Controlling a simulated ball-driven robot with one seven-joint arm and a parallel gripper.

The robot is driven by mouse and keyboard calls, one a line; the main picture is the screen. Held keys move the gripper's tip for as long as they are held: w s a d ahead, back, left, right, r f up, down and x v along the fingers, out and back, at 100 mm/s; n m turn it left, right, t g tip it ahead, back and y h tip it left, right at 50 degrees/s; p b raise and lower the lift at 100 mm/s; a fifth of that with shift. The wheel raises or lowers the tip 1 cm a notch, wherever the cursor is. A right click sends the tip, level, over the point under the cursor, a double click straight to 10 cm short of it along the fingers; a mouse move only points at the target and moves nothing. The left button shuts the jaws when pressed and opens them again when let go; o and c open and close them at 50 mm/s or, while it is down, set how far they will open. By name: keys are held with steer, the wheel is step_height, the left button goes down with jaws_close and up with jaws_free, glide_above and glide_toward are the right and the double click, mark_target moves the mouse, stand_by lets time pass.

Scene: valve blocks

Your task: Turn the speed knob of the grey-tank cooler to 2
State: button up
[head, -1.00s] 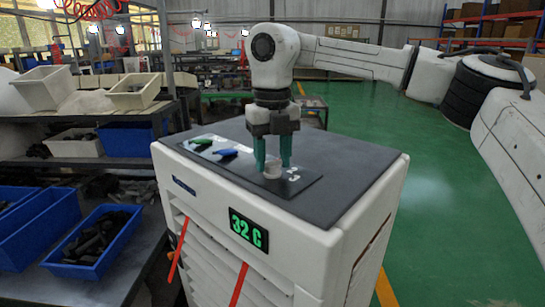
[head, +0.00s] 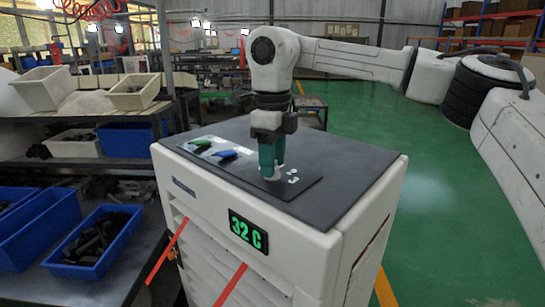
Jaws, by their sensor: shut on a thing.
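The cooler (head: 215,215) is a white cabinet with a dark grey top (head: 345,165). A control panel (head: 240,172) lies on that top, with pale number marks (head: 292,176) beside the speed knob. My gripper (head: 271,174) points straight down from above, its teal fingers shut on the pale knob. The fingers hide nearly all of the knob, so I cannot read where it points. A grey tank cannot be made out in this view.
A green lever (head: 201,143) and a blue lever (head: 226,154) sit on the panel left of my gripper. The cooler's front display (head: 248,232) reads 32 C, with red ribbons (head: 232,284) below. Blue bins (head: 95,240) stand left; green floor (head: 430,200) is clear right.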

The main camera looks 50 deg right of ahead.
steer(key=shift+n, duration=0.5)
steer(key=o, duration=1.1)
steer(key=shift+c, duration=0.2)
steer(key=shift+r, duration=0.1)
step_height(320, 180, up, 11)
steer(key=b, duration=0.2)
steer(key=shift+f, duration=0.2)
